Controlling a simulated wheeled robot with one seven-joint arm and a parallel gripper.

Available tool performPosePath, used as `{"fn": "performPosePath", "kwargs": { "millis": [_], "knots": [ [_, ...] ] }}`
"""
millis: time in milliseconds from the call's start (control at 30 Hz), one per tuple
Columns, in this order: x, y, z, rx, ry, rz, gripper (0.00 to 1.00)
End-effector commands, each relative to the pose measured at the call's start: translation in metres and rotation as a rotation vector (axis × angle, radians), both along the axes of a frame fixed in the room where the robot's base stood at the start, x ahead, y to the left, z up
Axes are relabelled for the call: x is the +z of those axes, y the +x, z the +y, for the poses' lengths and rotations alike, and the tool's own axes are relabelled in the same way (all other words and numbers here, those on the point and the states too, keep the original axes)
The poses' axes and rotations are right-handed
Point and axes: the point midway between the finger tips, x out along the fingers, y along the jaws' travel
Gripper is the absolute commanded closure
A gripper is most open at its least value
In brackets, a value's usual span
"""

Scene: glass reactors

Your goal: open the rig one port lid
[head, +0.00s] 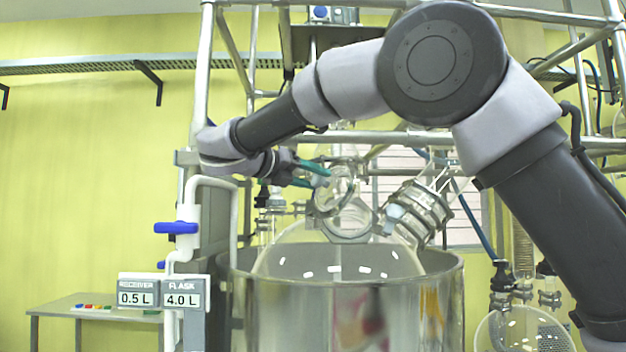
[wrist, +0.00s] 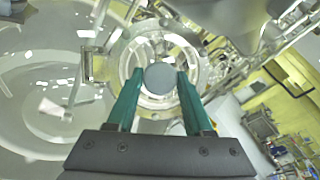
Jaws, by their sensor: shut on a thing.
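My gripper (head: 322,174), with green fingers, is at the top of the large glass vessel (head: 300,255). In the wrist view its two fingertips (wrist: 160,80) are closed on the sides of a round grey knob (wrist: 160,76). The knob sits at the centre of a clear round port lid (wrist: 146,54), which appears to lie over a glass port. The lid also shows in the head view (head: 341,186), partly lost in the glass. I cannot tell whether it is seated or lifted.
A steel bath (head: 290,310) surrounds the vessel. A clamped glass neck (head: 418,210) stands right of the port, and metal frame bars (head: 400,138) run behind and above. A valve with a blue handle (head: 176,228) and display signs (head: 160,297) are at left.

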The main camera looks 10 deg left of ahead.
Motion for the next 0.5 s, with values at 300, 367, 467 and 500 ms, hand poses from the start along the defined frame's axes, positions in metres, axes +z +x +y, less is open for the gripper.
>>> {"fn": "performPosePath", "kwargs": {
  "millis": [300, 367, 467, 500],
  "knots": [
    [-0.0004, -0.0009, 0.0016, 0.002, -0.003, 0.001, 1.00],
    [-0.0004, -0.0009, 0.0016, 0.002, -0.003, 0.001, 1.00],
    [-0.0004, -0.0008, 0.0014, 0.002, -0.002, 0.000, 0.19],
    [-0.0003, -0.0006, 0.0013, 0.001, -0.002, 0.000, 0.19]
  ]
}}
